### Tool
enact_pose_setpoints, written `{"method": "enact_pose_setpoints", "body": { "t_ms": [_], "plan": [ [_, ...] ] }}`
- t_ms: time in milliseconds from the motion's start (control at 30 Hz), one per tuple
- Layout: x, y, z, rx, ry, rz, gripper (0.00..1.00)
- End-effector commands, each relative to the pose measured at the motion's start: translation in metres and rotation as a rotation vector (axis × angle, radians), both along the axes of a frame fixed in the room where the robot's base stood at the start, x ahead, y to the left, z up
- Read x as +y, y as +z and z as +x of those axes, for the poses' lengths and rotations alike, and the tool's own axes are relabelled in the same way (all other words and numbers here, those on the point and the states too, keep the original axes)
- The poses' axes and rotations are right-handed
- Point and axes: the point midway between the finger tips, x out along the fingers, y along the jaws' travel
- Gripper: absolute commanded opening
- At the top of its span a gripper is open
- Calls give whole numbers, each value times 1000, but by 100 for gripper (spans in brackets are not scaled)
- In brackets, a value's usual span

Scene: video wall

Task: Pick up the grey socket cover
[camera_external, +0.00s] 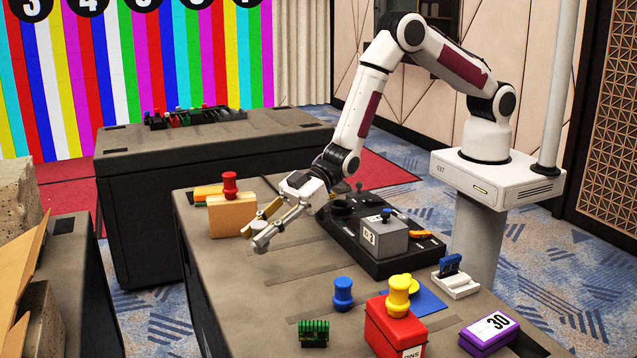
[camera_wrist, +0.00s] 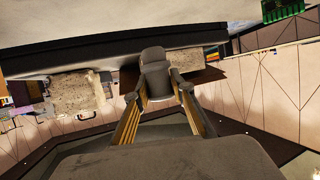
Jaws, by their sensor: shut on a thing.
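My gripper (camera_external: 262,236) is raised over the left part of the near table, to the right of a tan block. In the wrist view my gripper (camera_wrist: 158,93) is shut on a small grey piece with a rounded end, which looks like the grey socket cover (camera_wrist: 155,70). The piece sticks out beyond the fingertips. In the external view the held piece is small and partly hidden by the fingers, so its shape is hard to make out there.
The near table holds a tan block (camera_external: 231,218) with a red knob, a black tray (camera_external: 385,262) with a grey box (camera_external: 384,241), a blue knob piece (camera_external: 343,295), a red box (camera_external: 392,330), a green connector (camera_external: 314,335) and a purple box (camera_external: 488,335). The front-left tabletop is clear.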

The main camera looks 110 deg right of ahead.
Motion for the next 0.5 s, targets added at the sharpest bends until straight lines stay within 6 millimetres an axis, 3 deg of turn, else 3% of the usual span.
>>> {"method": "enact_pose_setpoints", "body": {
  "t_ms": [200, 500],
  "plan": [
    [0, 18, 0, -2, 0, 1, 12],
    [0, 22, 0, 0, 0, 1, 12]
  ]
}}
